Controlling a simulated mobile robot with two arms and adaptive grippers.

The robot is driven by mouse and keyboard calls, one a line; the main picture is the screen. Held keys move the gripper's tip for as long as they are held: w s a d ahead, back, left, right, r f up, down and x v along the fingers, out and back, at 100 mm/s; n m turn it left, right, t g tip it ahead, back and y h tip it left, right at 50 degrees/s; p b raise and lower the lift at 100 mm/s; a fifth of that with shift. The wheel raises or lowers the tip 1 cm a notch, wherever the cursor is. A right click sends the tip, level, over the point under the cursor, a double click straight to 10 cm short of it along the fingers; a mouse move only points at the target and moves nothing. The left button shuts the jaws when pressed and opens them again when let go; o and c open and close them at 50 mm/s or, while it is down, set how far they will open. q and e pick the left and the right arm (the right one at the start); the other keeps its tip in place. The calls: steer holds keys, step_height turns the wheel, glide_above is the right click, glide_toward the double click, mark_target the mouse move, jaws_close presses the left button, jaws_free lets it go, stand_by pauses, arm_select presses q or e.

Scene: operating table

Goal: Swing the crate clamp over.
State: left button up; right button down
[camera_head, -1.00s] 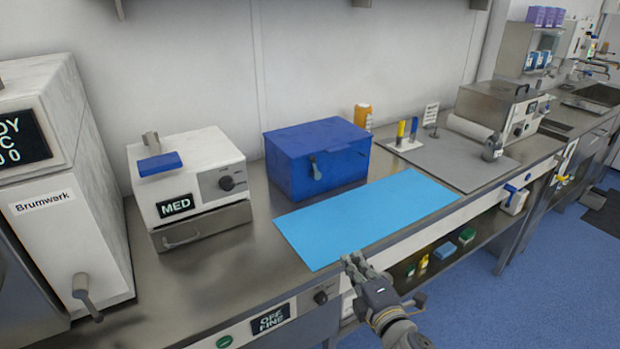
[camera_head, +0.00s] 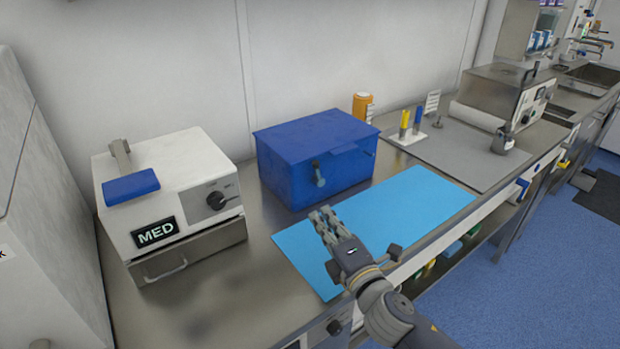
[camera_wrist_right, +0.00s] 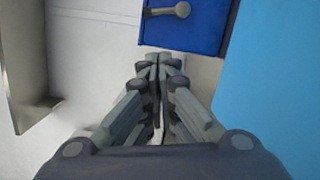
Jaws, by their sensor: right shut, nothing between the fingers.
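The blue crate (camera_head: 316,158) stands closed on the steel counter, behind the blue mat. My left gripper is not in view.
A blue mat (camera_head: 420,200) lies right of the crate's front. A white MED device (camera_head: 180,175) with a blue-handled lever stands to the left. An orange container (camera_head: 362,106) and a grey board (camera_head: 470,150) are behind and right. Bare counter shows between device and mat.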

mark_target(316, 172)
steer(key=shift+w+a+r+p, duration=0.2)
steer(key=shift+w+a+p, duration=0.15)
steer(key=shift+w, duration=1.5)
steer(key=shift+w+a+r+p, duration=0.25)
steer(key=shift+w+a, duration=0.15)
steer(key=shift+w, duration=1.5)
steer(key=shift+w+a+r+p, duration=0.25)
steer(key=shift+w+a, duration=0.1)
steer(key=shift+w, duration=1.5)
steer(key=shift+w+d+r+m+p, duration=0.35)
steer(key=shift+w+r+m+p, duration=0.2)
steer(key=shift+p, duration=0.4)
steer(key=shift+s+d+m, duration=0.1)
steer(key=shift+m, duration=0.35)
